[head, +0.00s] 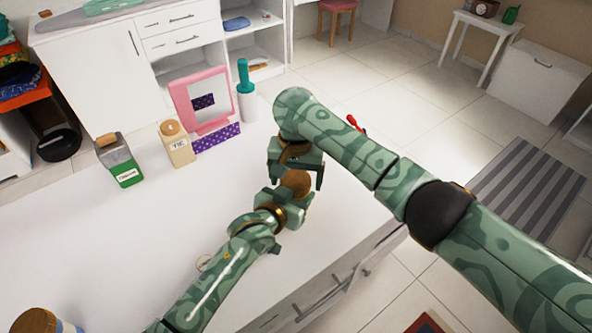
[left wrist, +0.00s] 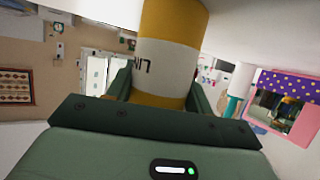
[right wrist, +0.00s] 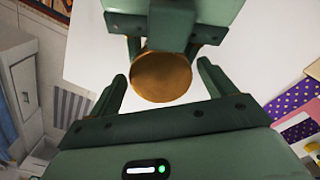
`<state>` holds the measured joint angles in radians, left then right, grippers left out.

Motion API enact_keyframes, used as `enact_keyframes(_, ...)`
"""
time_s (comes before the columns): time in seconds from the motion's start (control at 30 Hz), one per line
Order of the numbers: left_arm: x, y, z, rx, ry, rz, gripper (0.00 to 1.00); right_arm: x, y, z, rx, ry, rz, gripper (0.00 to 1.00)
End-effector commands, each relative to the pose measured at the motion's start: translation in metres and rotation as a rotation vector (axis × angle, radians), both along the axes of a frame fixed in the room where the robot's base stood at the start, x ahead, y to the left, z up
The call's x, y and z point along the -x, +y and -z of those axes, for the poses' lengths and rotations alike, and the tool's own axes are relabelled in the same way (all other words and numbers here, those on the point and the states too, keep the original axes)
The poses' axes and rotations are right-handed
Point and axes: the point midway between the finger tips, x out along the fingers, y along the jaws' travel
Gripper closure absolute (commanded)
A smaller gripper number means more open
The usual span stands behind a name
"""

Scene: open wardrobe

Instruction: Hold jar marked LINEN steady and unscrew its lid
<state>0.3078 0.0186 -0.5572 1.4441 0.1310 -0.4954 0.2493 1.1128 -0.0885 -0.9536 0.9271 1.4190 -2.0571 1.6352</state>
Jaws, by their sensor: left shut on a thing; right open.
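The jar (left wrist: 166,70) is white with yellow bands in the left wrist view, and part of its lettering, ending in "IN", shows. My left gripper (left wrist: 160,92) is shut on the jar's body, one finger on each side. The round brown lid (right wrist: 161,76) faces the right wrist camera; it also shows in the head view (head: 296,182). My right gripper (right wrist: 162,70) is open, its fingers on either side of the lid with visible gaps. In the head view my right gripper (head: 297,168) is just above my left gripper (head: 288,207), and the grippers mostly hide the jar's body.
Another wooden-lidded jar (head: 38,321) is at bottom left. The table's middle is mostly clear.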

Motion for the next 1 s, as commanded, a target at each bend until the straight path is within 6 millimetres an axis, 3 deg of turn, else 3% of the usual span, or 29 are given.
enact_keyframes(0.17,0.0000,0.0003,0.0004,-0.002,0.000,-0.001,1.00,0.0001,0.0001,0.0000,0.000,0.000,-0.001,0.20)
enact_keyframes(0.3,-0.0001,0.0004,0.0003,-0.002,0.000,-0.001,1.00,0.0001,0.0001,-0.0001,0.000,0.000,-0.001,0.59)
enact_keyframes(0.33,-0.0001,0.0004,0.0003,-0.001,0.001,-0.001,1.00,0.0001,0.0001,-0.0002,0.000,0.000,-0.001,0.64)
enact_keyframes(0.47,-0.0002,0.0005,0.0002,-0.001,0.001,-0.001,1.00,0.0001,0.0000,-0.0002,0.000,0.000,-0.035,0.64)
enact_keyframes(0.7,-0.0003,0.0005,0.0001,0.000,0.000,-0.001,1.00,-0.0002,-0.0006,-0.0005,0.001,0.000,-0.296,0.64)
enact_keyframes(0.93,-0.0003,0.0007,0.0001,0.000,0.000,-0.001,1.00,-0.0003,-0.0009,-0.0005,0.001,0.000,-0.299,0.64)
enact_keyframes(0.97,-0.0004,0.0007,0.0000,0.000,0.000,-0.001,1.00,-0.0003,-0.0009,-0.0005,0.001,0.000,-0.299,0.28)
enact_keyframes(1.0,-0.0004,0.0007,0.0000,0.000,0.000,-0.001,1.00,-0.0003,-0.0009,-0.0005,0.001,0.000,-0.299,0.17)
